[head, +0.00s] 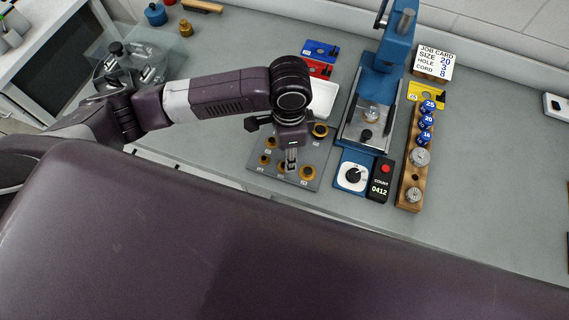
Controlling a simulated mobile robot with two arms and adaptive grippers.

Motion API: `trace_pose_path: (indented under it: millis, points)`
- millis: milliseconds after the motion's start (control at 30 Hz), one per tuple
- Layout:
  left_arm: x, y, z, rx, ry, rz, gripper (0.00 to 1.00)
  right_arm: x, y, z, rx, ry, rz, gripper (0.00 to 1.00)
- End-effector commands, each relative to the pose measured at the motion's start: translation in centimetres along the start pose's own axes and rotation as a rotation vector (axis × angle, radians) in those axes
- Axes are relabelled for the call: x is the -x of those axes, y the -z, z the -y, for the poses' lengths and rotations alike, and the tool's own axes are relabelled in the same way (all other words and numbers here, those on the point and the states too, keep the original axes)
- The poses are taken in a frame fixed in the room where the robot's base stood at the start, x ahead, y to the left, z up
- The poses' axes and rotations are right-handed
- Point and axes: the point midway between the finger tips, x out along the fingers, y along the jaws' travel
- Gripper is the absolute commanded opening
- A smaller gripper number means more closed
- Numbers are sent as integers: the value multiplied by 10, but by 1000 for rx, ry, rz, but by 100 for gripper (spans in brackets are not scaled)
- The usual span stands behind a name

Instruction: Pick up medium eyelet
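Several brass eyelets sit on a grey board (255,165) in the middle of the bench. A large one (320,130) is at its back right, another large one (307,173) at its front right, and smaller ones (265,160) are at its left. A brass eyelet (283,168) in the front middle, which may be a medium one, is partly hidden by my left gripper (291,168). That gripper points down over the board's front middle. Its fingertips are too small to tell whether they are apart or touching the eyelet. The board's labels are unreadable. My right gripper is out of view.
A blue press (384,60) stands right of the board, with a dial box (353,175) and a black counter (381,180) in front. A wooden rack (404,185) holds blue and metal pieces. A white tray (322,98) lies behind the board. The bench's right side is mostly clear.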

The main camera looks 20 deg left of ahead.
Motion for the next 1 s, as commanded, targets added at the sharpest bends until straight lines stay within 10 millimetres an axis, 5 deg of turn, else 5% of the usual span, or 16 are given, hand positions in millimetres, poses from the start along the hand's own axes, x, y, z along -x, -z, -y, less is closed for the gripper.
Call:
trace_pose_path:
  millis: [400,667,1000]
  points:
    - [-53,-6,6,-1,0,0,36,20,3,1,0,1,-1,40]
    - [-58,-5,6,-3,1,-3,36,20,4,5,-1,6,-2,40]
    - [-58,-5,6,-2,2,-3,7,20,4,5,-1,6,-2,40]
